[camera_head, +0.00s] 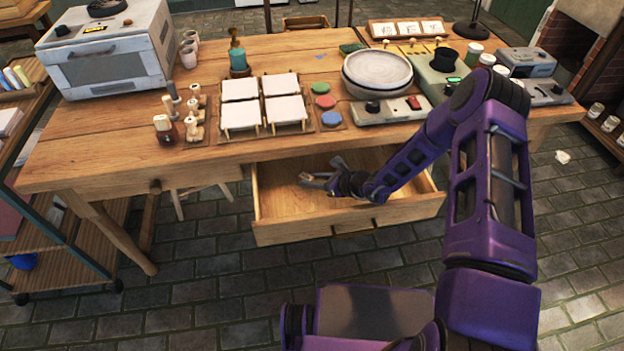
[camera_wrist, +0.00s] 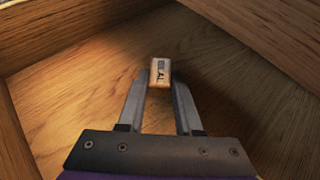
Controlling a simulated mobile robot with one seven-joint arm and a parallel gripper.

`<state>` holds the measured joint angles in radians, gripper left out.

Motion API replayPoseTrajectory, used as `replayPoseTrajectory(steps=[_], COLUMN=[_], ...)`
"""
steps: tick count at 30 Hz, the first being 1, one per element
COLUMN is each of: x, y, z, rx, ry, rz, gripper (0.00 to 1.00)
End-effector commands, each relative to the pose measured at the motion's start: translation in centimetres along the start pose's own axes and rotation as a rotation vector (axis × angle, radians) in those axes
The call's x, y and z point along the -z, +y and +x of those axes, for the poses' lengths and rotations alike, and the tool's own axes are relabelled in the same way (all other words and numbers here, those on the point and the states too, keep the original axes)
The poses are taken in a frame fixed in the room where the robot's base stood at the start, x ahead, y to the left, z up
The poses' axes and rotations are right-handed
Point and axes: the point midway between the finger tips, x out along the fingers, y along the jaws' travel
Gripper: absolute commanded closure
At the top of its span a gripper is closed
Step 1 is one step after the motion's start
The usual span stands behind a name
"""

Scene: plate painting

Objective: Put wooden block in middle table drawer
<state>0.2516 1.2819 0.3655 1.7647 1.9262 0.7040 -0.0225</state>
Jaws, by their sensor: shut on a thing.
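The wooden block (camera_wrist: 161,72) is a small pale piece with dark lettering on its face, between the fingertips in the wrist view. My gripper (camera_wrist: 160,84) is shut on it. In the head view my gripper (camera_head: 322,176) reaches into the open middle table drawer (camera_head: 282,205), low between its walls. The block cannot be made out clearly in the head view. The drawer floor (camera_wrist: 75,95) shows beneath the block in the wrist view; I cannot tell whether the block touches it.
The drawer is pulled out from under the wooden table (camera_head: 90,165), whose edge overhangs its back. The drawer floor around my gripper looks bare. The tabletop holds white tiles (camera_head: 283,108), a grey wheel (camera_head: 378,68), small pots and an oven-like box (camera_head: 105,50).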

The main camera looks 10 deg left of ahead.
Motion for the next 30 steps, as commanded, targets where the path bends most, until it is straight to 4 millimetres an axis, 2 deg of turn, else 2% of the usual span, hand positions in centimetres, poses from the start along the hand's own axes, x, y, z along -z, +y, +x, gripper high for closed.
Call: replayPoseTrajectory(steps=[1,2,6,7,18,30], x=[0.3,0.3,0.2,0.2,-0.4,-0.1], y=[0.0,0.0,0.0,0.0,0.0,-0.1], z=[0.2,0.1,0.1,0.1,-0.3,-6.6], rx=[0.000,0.000,0.000,0.000,0.000,0.001], ry=[0.000,0.000,0.000,0.000,0.000,0.001], rz=[0.000,0.000,0.000,0.000,0.000,0.000], gripper=[1.00,0.65,0.40,0.37,0.37,0.37])
